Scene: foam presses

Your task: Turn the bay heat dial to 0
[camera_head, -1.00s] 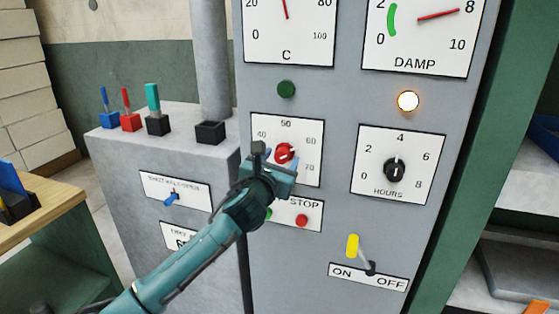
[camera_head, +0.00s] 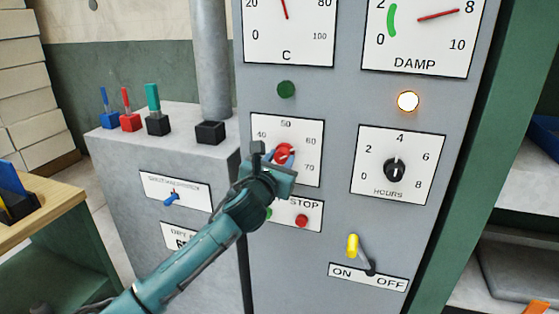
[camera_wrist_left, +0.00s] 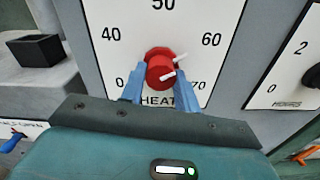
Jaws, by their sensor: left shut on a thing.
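The heat dial (camera_head: 284,152) is a red knob on a white scale plate (camera_head: 311,133) on the grey cabinet front. In the left wrist view the red knob (camera_wrist_left: 159,68) has a white pointer toward the right side, roughly between 60 and 70. The 0 mark is at the lower left of the scale. My left gripper (camera_wrist_left: 159,86) has its blue fingers shut on the knob, one on each side. In the head view the gripper (camera_head: 275,163) covers part of the plate, including its lower left. My right gripper is not in view.
Close by are the hours dial (camera_head: 395,170), a red stop button (camera_head: 302,221), a yellow-handled on/off switch (camera_head: 353,246) and a blue lever (camera_head: 172,198). Several coloured-handled tools stand on the grey ledge (camera_head: 185,146) at left. A thick pipe (camera_head: 211,60) rises behind my arm.

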